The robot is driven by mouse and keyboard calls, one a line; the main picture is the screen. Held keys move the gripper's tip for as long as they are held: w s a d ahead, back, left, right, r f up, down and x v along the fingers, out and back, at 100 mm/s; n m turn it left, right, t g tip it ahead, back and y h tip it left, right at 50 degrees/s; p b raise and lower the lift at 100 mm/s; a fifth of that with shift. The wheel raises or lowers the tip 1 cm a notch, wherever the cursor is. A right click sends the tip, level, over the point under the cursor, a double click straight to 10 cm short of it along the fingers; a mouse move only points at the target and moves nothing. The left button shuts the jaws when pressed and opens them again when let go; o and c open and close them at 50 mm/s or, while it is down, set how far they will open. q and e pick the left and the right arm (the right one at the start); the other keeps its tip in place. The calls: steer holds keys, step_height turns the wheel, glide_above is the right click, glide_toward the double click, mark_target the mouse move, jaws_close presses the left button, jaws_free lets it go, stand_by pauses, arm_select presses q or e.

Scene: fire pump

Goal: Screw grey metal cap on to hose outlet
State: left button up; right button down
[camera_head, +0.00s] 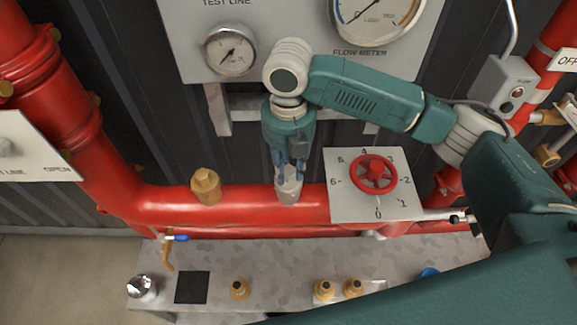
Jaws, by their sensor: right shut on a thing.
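The grey metal cap (289,190) is at the red pipe, just under my right gripper (288,168). My right gripper points down and is shut on the cap's upper part. The cap stands about upright over the place of the hose outlet. The outlet itself is hidden, so I cannot tell how far the cap sits on it. My left gripper is not in view.
The red pipe (240,206) runs across. A brass cap (206,186) stands on it to the left. A dial plate (345,207) with a red handwheel (373,174) is close on the right. A bench (210,258) below holds several brass fittings.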

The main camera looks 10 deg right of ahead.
steer(key=shift+f+p, duration=0.25)
steer(key=shift+p, duration=0.35)
stand_by(0.8)
steer(key=c, duration=2)
jaws_free()
steer(key=shift+c, duration=0.2)
jaws_close()
steer(key=m+p, duration=0.3)
steer(key=p, duration=0.1)
steer(key=shift+r, duration=0.2)
steer(key=shift+f+m, duration=0.25)
steer(key=shift+m, duration=1.15)
steer(key=shift+w+m, duration=0.1)
steer(key=shift+m, duration=0.2)
